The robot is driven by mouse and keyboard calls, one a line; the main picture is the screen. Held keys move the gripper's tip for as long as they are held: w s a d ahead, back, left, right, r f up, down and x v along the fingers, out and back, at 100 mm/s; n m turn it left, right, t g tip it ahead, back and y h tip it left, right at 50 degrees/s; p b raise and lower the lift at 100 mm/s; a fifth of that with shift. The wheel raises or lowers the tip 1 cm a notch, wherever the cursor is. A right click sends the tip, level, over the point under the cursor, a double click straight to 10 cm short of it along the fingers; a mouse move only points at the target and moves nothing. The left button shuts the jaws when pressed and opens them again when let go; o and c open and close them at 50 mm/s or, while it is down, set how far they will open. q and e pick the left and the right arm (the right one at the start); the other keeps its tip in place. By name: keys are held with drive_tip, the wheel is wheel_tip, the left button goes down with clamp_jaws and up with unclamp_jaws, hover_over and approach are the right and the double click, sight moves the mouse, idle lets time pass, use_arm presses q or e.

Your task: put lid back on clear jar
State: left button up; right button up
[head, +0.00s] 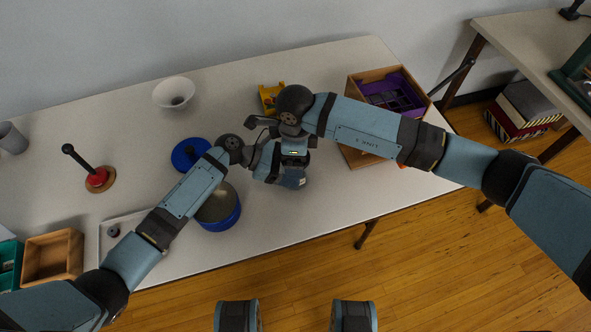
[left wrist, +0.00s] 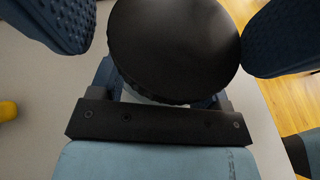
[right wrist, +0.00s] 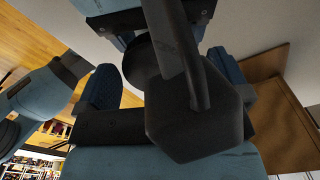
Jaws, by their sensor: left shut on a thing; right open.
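A round black lid (left wrist: 178,45) with a ribbed edge fills the space between my left gripper's fingers (left wrist: 165,30) in the left wrist view. A thin pale strip, perhaps the clear jar (left wrist: 138,97), shows below its edge. My left gripper is shut on the jar. I cannot tell whether the lid is seated on it. My right gripper (right wrist: 165,78) is open. A dark round shape, likely the lid, shows between its fingers in the right wrist view, partly behind a black hexagonal part. In the head view my arms meet over the table and hide jar and lid.
A yellow object (head: 268,95) and a white bowl (head: 174,92) are at the back. A wooden box (head: 366,77) stands right. The table's back left is mostly clear.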

drive_tip(key=shift+c, duration=0.2)
drive_tip(key=c, duration=0.9)
drive_tip(key=m, duration=0.6)
drive_tip(key=shift+m, duration=0.3)
drive_tip(key=o, duration=1)
drive_tip(key=shift+r, duration=0.1)
drive_tip(key=shift+r, duration=2.15)
